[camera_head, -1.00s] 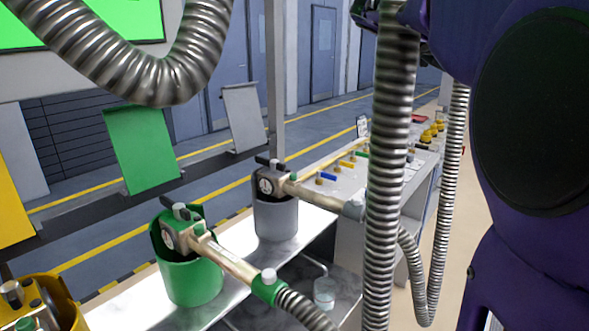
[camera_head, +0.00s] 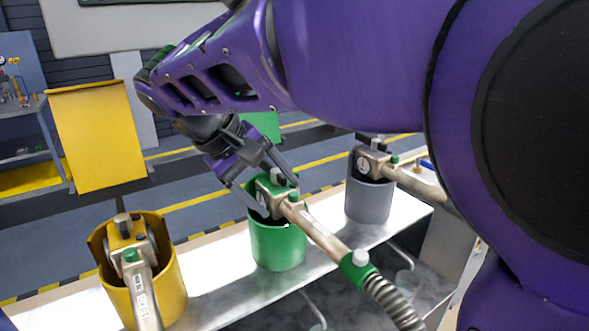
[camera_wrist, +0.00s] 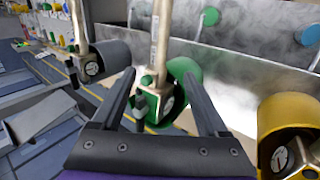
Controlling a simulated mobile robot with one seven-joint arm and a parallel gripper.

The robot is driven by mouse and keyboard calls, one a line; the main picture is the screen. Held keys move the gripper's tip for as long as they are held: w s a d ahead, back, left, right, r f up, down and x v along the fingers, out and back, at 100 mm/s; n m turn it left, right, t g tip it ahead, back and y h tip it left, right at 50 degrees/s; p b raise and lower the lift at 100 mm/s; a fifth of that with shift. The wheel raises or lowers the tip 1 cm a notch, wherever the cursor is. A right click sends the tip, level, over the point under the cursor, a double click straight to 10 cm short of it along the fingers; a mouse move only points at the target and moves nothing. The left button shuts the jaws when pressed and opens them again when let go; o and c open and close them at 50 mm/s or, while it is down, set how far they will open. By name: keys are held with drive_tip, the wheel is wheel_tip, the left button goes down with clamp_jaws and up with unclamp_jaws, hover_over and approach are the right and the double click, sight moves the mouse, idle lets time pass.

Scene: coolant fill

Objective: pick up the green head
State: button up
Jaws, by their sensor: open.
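The green head (camera_head: 278,190) is a metal nozzle with green parts, a gauge and a long pale handle. It rests in the green holder (camera_head: 278,247) on the white bench, its handle sloping down right to a green collar and ribbed hose. My gripper (camera_head: 281,196) is open at the head, coming from the upper left. In the wrist view, my gripper's fingers (camera_wrist: 160,76) stand on either side of the green head (camera_wrist: 153,100), apart from each other, with the green holder (camera_wrist: 186,70) behind. I cannot tell whether either finger touches the head.
The yellow holder (camera_head: 172,277) with the yellow head (camera_head: 128,240) stands to the left. The grey holder (camera_head: 369,200) with another head (camera_head: 371,162) stands to the right. My arm covers the upper right. The bench (camera_head: 222,262) is bare between the holders.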

sight(303, 220)
drive_tip(key=b+x, duration=0.1)
drive_tip(key=x, duration=0.9)
drive_tip(key=shift+d, duration=0.1)
drive_tip(key=b+x, duration=0.1)
drive_tip(key=x, duration=0.4)
drive_tip(key=shift+d+f, duration=0.1)
drive_tip(key=shift+d, duration=0.1)
clamp_jaws()
idle(0.6)
